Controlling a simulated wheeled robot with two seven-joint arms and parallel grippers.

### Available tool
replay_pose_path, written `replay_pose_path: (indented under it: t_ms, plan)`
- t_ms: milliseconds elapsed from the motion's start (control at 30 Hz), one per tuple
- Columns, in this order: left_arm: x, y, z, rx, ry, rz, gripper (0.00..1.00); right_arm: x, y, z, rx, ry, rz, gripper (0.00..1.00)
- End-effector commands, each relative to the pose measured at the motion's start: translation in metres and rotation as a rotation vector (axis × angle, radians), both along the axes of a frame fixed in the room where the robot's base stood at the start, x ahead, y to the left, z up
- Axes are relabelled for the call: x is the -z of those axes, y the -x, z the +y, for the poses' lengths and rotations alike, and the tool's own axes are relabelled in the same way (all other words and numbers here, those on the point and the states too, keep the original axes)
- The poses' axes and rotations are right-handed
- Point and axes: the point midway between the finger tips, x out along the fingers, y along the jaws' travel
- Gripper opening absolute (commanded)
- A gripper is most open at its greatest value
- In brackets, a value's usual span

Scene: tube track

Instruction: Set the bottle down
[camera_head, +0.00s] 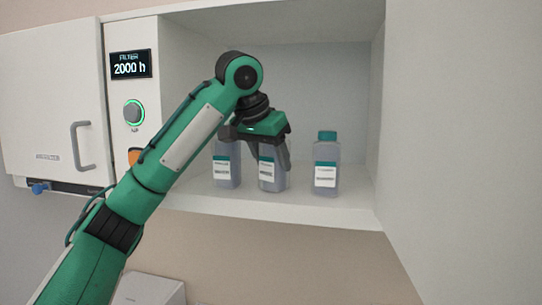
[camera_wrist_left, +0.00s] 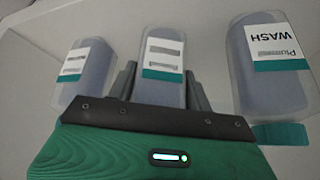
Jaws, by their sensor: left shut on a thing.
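My left gripper (camera_head: 268,152) reaches into the open white cabinet and is shut on the middle bottle (camera_head: 272,176), around its upper part. That bottle is grey and see-through, with a white and teal label, and is upright. Its base is at or very near the shelf (camera_head: 350,208); I cannot tell whether it touches. The fingers hide its cap. In the left wrist view the middle bottle (camera_wrist_left: 162,62) is between the fingers. My right gripper is not in view.
A similar bottle (camera_head: 227,172) stands close on the left, its top hidden by my arm. Another with a green cap (camera_head: 325,165) stands on the right, with a gap between. The cabinet's right wall is further right. A control panel (camera_head: 131,90) is left of the opening.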

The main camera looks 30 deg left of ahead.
Motion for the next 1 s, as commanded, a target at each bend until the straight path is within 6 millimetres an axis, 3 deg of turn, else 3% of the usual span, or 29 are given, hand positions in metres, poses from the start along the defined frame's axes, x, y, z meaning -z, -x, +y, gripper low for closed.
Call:
replay_pose_path:
  t_ms: [233,267,367,767,1000]
  plan:
    - [0.004,0.000,0.000,0.000,0.000,0.000,0.21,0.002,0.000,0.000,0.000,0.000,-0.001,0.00]
    - [0.003,0.000,0.000,0.000,0.000,0.000,0.57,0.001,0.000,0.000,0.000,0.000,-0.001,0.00]
    - [0.003,0.000,0.000,0.000,0.000,0.000,0.73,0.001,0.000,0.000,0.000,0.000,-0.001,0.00]
    - [-0.003,0.002,0.000,0.000,0.000,0.000,0.73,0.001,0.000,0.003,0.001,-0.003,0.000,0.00]
    - [-0.025,0.015,0.003,-0.002,-0.001,-0.003,0.73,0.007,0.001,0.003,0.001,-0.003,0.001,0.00]
